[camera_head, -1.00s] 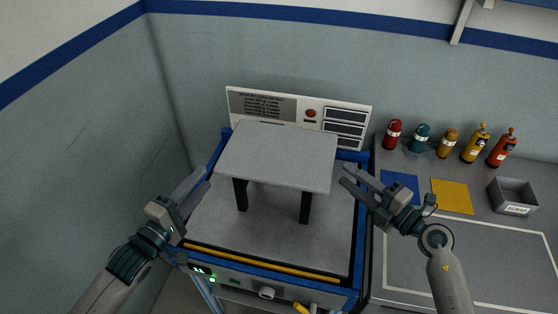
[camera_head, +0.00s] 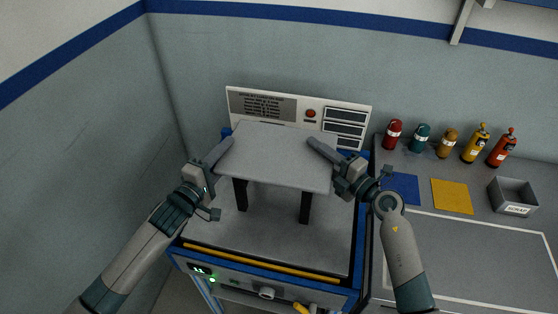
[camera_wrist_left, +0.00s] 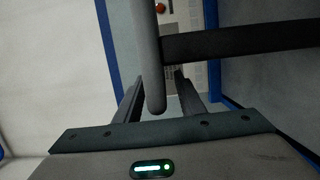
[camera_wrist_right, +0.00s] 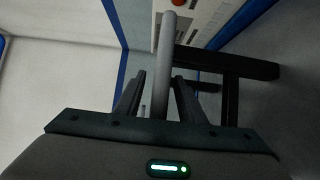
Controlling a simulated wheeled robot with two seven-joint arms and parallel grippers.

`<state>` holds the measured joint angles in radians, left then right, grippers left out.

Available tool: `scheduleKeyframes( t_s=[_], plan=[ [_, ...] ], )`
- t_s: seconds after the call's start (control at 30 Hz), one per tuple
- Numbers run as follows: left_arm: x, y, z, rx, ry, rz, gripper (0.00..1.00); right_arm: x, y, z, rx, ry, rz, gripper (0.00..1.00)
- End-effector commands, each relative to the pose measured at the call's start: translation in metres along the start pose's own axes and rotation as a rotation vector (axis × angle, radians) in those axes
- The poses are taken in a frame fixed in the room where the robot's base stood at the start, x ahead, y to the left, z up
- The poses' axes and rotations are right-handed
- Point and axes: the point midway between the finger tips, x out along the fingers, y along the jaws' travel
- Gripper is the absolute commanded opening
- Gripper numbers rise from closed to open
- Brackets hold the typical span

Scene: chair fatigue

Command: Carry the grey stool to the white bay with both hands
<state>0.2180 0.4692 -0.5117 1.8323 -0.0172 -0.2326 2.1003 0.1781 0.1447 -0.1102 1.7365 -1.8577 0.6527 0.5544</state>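The grey stool (camera_head: 278,154) stands upright on its dark legs on the blue-framed test machine (camera_head: 270,232). My left gripper (camera_head: 219,151) is at the seat's left edge. In the left wrist view the seat edge (camera_wrist_left: 150,50) lies between its two parted fingers, with gaps showing. My right gripper (camera_head: 320,149) is at the seat's right edge. In the right wrist view the seat edge (camera_wrist_right: 166,60) lies between its parted fingers, closer to the right one. The white bay (camera_head: 480,221) is a white outline on the grey bench at right, and its inside looks empty.
Several coloured bottles (camera_head: 447,143) stand along the back of the bench. A blue mat (camera_head: 402,184), a yellow mat (camera_head: 452,196) and a grey scrap bin (camera_head: 513,194) lie between them and the bay. A panel (camera_head: 298,115) rises behind the stool.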

Motion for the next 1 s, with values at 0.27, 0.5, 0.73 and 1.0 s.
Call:
scheduleKeyframes(
  t_s=[0.27,0.5,0.73,1.0],
  plan=[
    [0.0005,0.0002,0.0001,0.000,0.000,0.000,0.36,0.0005,0.0002,0.0001,0.000,0.000,0.000,0.36],
    [0.0004,0.0001,0.0001,0.000,0.000,0.000,0.00,0.0003,0.0001,0.0002,0.000,0.000,0.000,0.00],
    [0.0002,-0.0001,0.0000,0.000,0.000,0.000,0.00,0.0001,-0.0002,0.0003,0.000,0.000,0.000,0.00],
    [0.0001,-0.0003,-0.0002,0.000,0.000,0.000,0.00,-0.0001,-0.0006,0.0004,0.000,0.000,-0.001,0.00]
  ],
)
